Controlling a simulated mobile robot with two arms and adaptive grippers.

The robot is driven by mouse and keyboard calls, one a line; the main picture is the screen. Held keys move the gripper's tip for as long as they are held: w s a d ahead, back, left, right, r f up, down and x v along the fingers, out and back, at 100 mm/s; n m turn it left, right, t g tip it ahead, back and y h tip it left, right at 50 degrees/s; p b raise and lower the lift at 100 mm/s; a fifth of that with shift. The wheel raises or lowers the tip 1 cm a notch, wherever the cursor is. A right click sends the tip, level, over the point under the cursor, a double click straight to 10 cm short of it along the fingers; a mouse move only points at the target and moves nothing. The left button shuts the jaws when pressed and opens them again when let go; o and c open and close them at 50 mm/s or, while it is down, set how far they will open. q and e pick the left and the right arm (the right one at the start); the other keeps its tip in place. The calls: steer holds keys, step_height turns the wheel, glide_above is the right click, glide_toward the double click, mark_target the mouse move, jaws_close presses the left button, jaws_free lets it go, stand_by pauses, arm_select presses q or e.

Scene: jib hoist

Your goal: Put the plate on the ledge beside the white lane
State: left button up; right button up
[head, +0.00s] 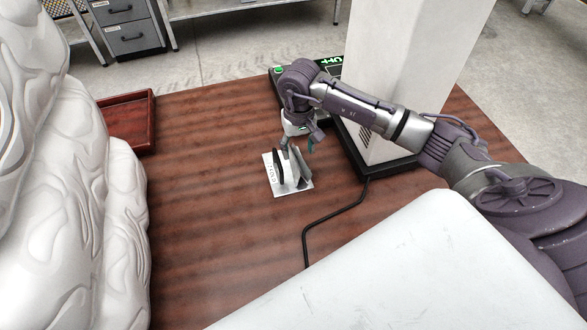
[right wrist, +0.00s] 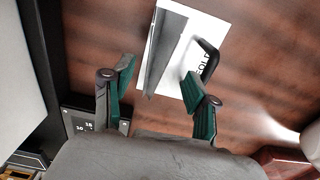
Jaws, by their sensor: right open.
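A grey metal plate (head: 304,170) with a dark loop handle (head: 278,166) stands on a white card with printed letters (head: 272,184) on the brown table. In the right wrist view the plate (right wrist: 165,45), the handle (right wrist: 208,60) and the card (right wrist: 216,32) lie just beyond the fingers. My right gripper (head: 298,144) is open and empty above the plate, its green-padded fingers spread; it also shows in the right wrist view (right wrist: 158,80). Whether it touches the plate is unclear. My left gripper is out of view. I cannot make out the ledge or the white lane.
A white column (head: 405,70) on a black base (head: 375,170) stands right of the plate. A black cable (head: 307,235) runs from it over the table. A control panel (head: 278,72) lies behind. A red tray (head: 130,118) sits at the left. The table's left middle is clear.

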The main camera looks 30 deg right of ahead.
mark_target(297, 159)
step_height(297, 159, down, 6)
steer(key=shift+w+r+b, duration=0.15)
steer(key=shift+r+b, duration=0.05)
steer(key=shift+b, duration=0.95)
steer(key=shift+r, duration=0.1)
jaws_close()
